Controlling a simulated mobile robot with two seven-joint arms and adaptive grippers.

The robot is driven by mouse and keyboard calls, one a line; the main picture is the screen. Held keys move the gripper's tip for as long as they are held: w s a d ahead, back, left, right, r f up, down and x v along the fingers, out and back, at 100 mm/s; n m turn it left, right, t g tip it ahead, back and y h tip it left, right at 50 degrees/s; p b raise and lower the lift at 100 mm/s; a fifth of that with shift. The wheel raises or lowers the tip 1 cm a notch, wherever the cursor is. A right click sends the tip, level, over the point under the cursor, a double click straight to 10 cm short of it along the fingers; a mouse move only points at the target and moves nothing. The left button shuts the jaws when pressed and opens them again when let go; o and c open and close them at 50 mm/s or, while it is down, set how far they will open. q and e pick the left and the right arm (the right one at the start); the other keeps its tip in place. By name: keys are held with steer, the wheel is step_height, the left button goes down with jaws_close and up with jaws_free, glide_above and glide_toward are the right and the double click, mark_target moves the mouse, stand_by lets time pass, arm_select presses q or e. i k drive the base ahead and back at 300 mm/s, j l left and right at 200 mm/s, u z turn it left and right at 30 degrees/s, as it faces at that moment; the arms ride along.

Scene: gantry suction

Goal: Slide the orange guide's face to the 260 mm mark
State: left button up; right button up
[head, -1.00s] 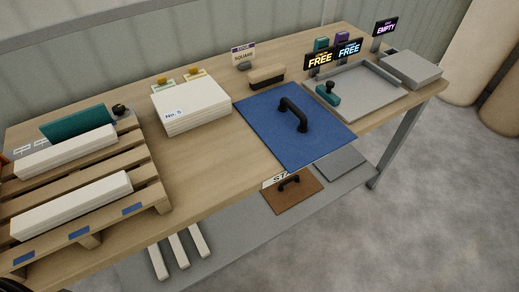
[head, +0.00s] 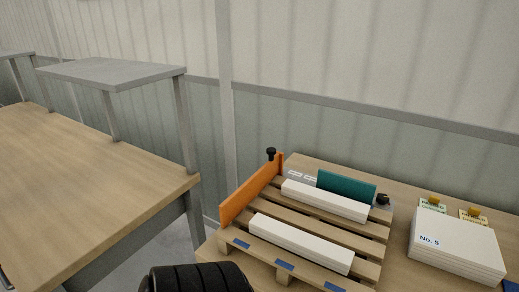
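The orange guide (head: 251,190) is an upright board along the left edge of the wooden pallet (head: 300,267). A black knob (head: 271,153) stands at its far end. A grey strip with small white labels (head: 302,177) lies behind the pallet, to the right of the guide. Its marks are too small to read, so I cannot tell where the guide's face stands. A black ribbed part of my own arm (head: 196,279) shows at the bottom edge. No gripper fingers are in view.
Two white bars (head: 325,199) lie across the pallet. A teal upright plate (head: 346,188) with a black knob (head: 383,199) stands behind. A white stack marked No. 5 (head: 455,246) is at right. Another table (head: 80,190) with a grey shelf (head: 112,73) stands left, across a gap.

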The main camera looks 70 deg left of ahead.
mark_target(234, 205)
steer(key=u, duration=2.2)
steer(key=j+u, duration=0.5)
steer(key=u, duration=0.2)
steer(key=i, duration=0.05)
